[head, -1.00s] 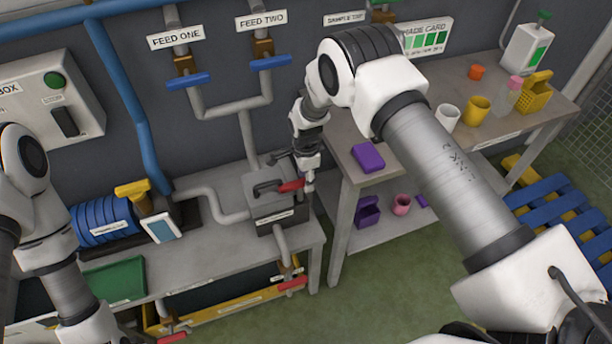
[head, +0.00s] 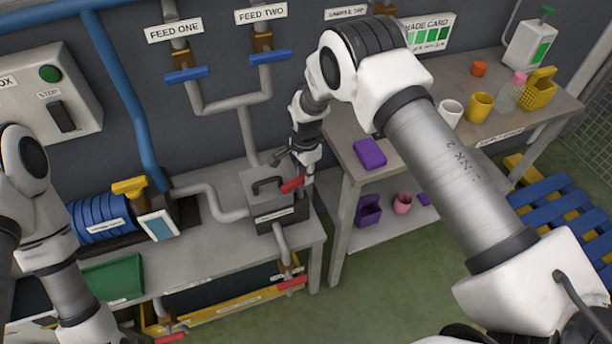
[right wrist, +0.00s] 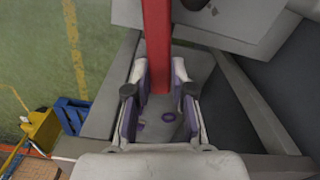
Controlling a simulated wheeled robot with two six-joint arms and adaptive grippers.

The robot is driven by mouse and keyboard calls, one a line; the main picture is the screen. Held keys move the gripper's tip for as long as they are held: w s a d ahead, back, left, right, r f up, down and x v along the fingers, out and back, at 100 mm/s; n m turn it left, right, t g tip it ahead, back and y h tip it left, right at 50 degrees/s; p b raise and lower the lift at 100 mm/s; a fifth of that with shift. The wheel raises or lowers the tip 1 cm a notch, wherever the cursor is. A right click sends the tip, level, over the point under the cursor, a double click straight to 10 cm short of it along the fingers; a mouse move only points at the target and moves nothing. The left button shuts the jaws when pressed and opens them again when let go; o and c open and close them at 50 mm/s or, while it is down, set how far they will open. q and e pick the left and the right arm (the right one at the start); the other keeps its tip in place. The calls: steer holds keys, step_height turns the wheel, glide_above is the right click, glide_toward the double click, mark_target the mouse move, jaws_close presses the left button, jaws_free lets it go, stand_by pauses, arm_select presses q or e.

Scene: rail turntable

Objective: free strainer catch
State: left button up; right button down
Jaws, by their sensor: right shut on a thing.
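The strainer (head: 270,211) is a grey box with a dark handle on its lid, standing at the right end of the grey bench. A red catch lever (head: 292,184) sticks out at its right side. My right gripper (head: 308,178) is at this lever, beside the box. In the right wrist view the red lever (right wrist: 157,45) runs down between the two fingers, and my right gripper (right wrist: 158,95) is shut on it. The lever's pivot is hidden. My left arm shows at the left edge, but its gripper is out of the picture.
A pipe (head: 205,190) enters the strainer from the left. Blue coils (head: 98,222) and a green tray (head: 112,280) are on the bench's left part. A side table (head: 342,185) with a purple block (head: 370,153) stands close right of the strainer.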

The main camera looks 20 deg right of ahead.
steer(key=n, duration=0.1)
steer(key=n+b, duration=0.1)
steer(key=n, duration=0.1)
steer(key=shift+w+a+f, duration=0.1)
steer(key=shift+w+f, duration=0.05)
steer(key=shift+w, duration=0.1)
steer(key=n, duration=0.1)
steer(key=n+b, duration=0.1)
steer(key=n, duration=0.1)
steer(key=shift+w+a+n, duration=0.2)
steer(key=shift+w+n, duration=0.05)
steer(key=shift+n, duration=0.05)
steer(key=n+b, duration=0.1)
steer(key=n, duration=0.1)
steer(key=shift+w+a+n, duration=0.1)
steer(key=shift+a+n, duration=0.05)
steer(key=shift+n, duration=0.15)
steer(key=shift+w+a+n, duration=0.1)
steer(key=shift+a+n, duration=0.05)
steer(key=shift+n, duration=0.75)
steer(key=shift+a+n, duration=0.15)
steer(key=shift+n, duration=0.75)
steer(key=c, duration=1)
jaws_free()
